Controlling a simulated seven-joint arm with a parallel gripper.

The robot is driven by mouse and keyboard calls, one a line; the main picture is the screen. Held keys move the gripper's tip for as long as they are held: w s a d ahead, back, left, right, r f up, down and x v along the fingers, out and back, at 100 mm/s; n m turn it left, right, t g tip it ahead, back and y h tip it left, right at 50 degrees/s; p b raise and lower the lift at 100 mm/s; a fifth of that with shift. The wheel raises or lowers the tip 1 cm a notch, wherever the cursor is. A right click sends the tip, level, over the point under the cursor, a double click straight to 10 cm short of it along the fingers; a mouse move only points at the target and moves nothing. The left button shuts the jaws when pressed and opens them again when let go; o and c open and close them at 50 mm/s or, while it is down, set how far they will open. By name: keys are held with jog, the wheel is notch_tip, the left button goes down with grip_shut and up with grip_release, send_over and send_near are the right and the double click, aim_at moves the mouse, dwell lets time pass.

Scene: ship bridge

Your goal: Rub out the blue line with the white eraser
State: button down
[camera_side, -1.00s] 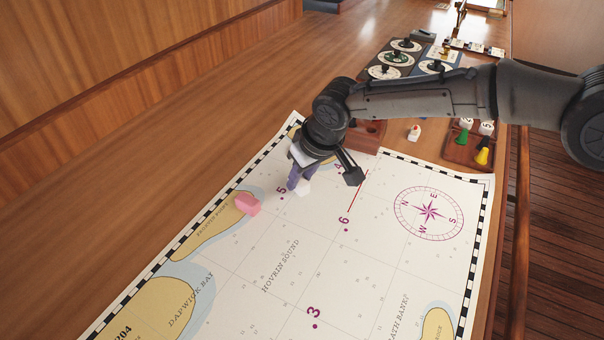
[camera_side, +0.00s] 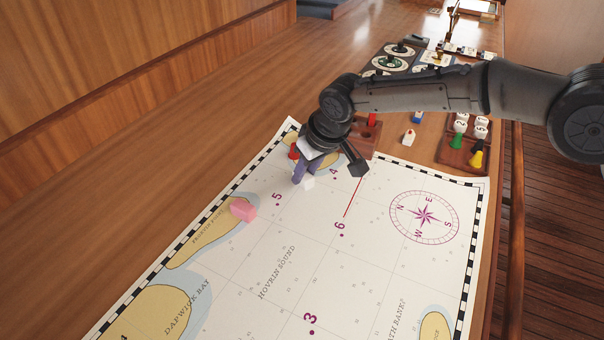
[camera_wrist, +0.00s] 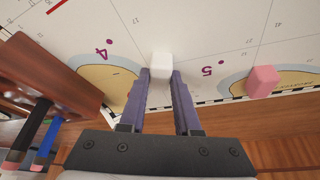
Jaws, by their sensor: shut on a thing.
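My gripper (camera_wrist: 160,82) has purple fingers and is shut on the white eraser (camera_wrist: 161,66). In the side view the eraser (camera_side: 308,183) is a small white block low at my fingertips (camera_side: 303,175), over the chart between the numbers 5 and 4. I cannot tell whether it touches the paper. The chart (camera_side: 290,225) lies flat on the wooden top. No blue line shows in either view; my gripper and wrist cover part of the chart. A red line (camera_side: 354,195) runs to the number 6, and its end (camera_wrist: 56,6) shows in the wrist view.
A pink block (camera_side: 243,209) lies on the chart left of my gripper; it also shows in the wrist view (camera_wrist: 263,82). Another rack (camera_side: 465,155) holds coloured pieces. The chart's middle is clear.

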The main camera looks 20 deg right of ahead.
aim_at(323, 164)
jog(key=shift+w+d+f, duration=0.15)
jog(key=shift+w+d, duration=0.05)
jog(key=shift+d, duration=0.15)
jog(key=shift+w+d, duration=0.75)
jog(key=shift+d, duration=0.05)
jog(key=shift+w, duration=0.1)
jog(key=shift+w+d, duration=0.7)
jog(key=shift+d, duration=0.1)
jog(key=shift+w+d, duration=0.75)
jog(key=shift+d, duration=0.15)
